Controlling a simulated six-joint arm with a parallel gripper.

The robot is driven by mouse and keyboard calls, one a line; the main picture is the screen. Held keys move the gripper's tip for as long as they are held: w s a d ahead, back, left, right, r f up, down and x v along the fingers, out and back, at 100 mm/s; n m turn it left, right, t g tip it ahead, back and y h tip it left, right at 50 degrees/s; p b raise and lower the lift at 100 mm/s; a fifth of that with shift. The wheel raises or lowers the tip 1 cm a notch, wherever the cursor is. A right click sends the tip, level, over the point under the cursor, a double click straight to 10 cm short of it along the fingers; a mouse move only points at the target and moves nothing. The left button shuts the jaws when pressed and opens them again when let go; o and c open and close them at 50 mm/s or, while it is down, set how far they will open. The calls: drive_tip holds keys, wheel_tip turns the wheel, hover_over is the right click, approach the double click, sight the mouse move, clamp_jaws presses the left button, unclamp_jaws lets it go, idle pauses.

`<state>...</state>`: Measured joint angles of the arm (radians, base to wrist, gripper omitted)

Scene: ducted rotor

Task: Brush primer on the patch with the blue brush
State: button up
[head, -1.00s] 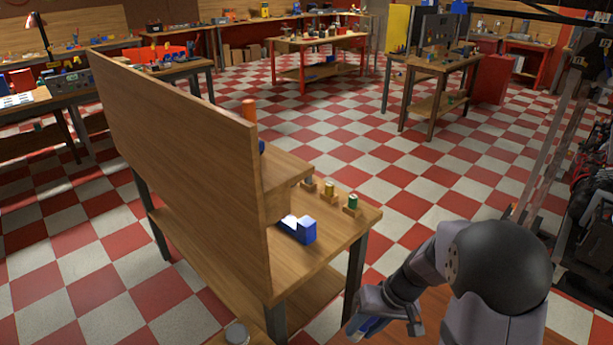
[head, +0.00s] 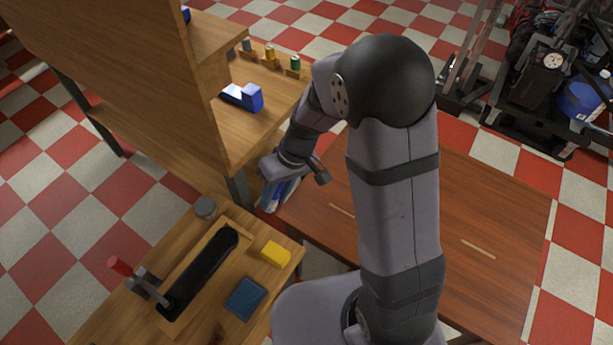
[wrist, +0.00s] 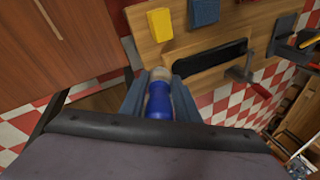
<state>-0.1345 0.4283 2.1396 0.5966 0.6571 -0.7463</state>
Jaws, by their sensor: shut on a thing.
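My gripper (head: 284,182) is shut on the blue brush (head: 268,201), seen in the head view above the gap between two tables. In the wrist view, my gripper (wrist: 158,88) has its grey fingers on both sides of the brush's blue handle (wrist: 158,103). The brush has a pale, rounded far end; its bristles are not clear. A long black piece (head: 203,270) lies on a wooden board and also shows in the wrist view (wrist: 210,60). I cannot make out a separate patch on it. The brush is apart from the black piece.
A red-handled clamp (head: 138,280) stands at the black piece's left end. A yellow block (head: 276,254), a blue pad (head: 245,298) and a round grey tin (head: 205,207) are near it. A tall wooden panel (head: 110,75) rises behind. The reddish table (head: 490,215) at right is clear.

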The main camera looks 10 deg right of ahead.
drive_tip(key=s+a+r+n+g+p, duration=0.15)
drive_tip(key=s+a+n+p, duration=0.3)
drive_tip(key=s+a, duration=1.05)
drive_tip(key=w+a+m+t, duration=0.3)
drive_tip(key=w+m, duration=0.5)
drive_tip(key=w, duration=0.1)
drive_tip(key=shift+a+f+m+b, duration=0.35)
drive_tip(key=shift+a+f, duration=0.05)
drive_tip(key=shift+f, duration=0.1)
wheel_tip(320, 180, down, 5)
drive_tip(key=b, duration=0.4)
drive_tip(key=shift+b, duration=0.3)
drive_tip(key=shift+r+b, duration=0.25)
drive_tip(key=shift+b, duration=0.4)
drive_tip(key=shift+r, duration=0.15)
